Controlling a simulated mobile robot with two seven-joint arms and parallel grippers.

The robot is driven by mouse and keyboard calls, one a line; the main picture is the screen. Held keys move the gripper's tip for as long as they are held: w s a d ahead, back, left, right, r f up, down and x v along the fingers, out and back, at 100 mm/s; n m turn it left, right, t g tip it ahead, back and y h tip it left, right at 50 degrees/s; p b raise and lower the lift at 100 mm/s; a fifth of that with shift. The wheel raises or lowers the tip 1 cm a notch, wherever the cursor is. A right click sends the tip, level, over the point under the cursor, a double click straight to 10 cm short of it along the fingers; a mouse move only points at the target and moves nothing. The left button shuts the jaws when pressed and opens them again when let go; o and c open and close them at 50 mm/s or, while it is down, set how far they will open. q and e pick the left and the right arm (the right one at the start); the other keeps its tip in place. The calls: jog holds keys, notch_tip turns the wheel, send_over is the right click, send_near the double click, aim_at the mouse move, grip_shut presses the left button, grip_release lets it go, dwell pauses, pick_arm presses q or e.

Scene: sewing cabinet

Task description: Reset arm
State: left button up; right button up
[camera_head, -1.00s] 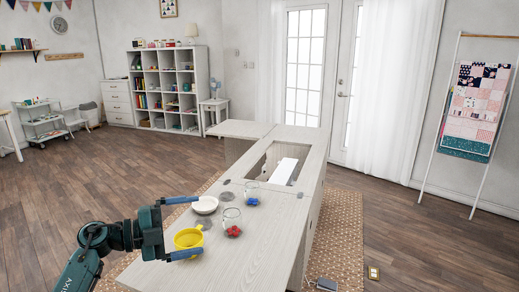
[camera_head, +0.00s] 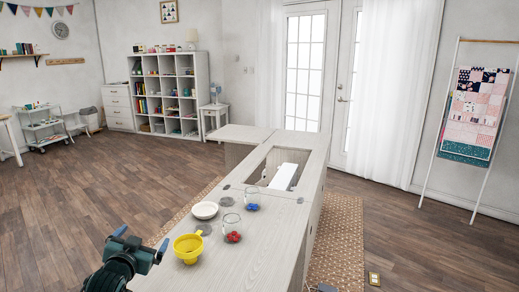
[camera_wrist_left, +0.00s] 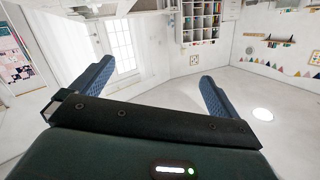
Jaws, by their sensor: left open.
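My left gripper (camera_head: 142,240) is low in the head view, at the near left edge of the pale wooden sewing cabinet (camera_head: 215,265). Its two blue fingers are spread apart with nothing between them. In the left wrist view the fingers also stand wide apart (camera_wrist_left: 157,85), with only the room behind them. The wrist view is tilted and faces the far door and shelves. My left gripper is apart from the yellow cup or funnel (camera_head: 187,252), which stands to its right on the cabinet. My right gripper is out of view.
On the cabinet top are a white bowl (camera_head: 204,210), a glass jar with red items (camera_head: 232,238) and a glass jar with blue items (camera_head: 252,207). Farther back, a white piece (camera_head: 284,176) sits in the cabinet's rectangular opening. Open wooden floor (camera_head: 100,195) lies left.

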pick_arm(q)
jog(key=s+d+f+g+h, duration=0.1)
jog(key=s+d+f+g, duration=0.1)
jog(key=s+d+f, duration=0.45)
jog(key=s+d+f+g+h, duration=0.1)
jog(key=s+d+f, duration=0.2)
jog(key=s+f, duration=0.6)
jog(key=s+d+f+g+h, duration=0.1)
jog(key=s+d, duration=0.2)
jog(key=s, duration=0.6)
jog(key=s+d+f+g+h, duration=0.1)
jog(key=s+d, duration=0.3)
jog(key=s, duration=0.6)
jog(key=shift+s+d+f, duration=0.15)
jog(key=shift+f, duration=0.05)
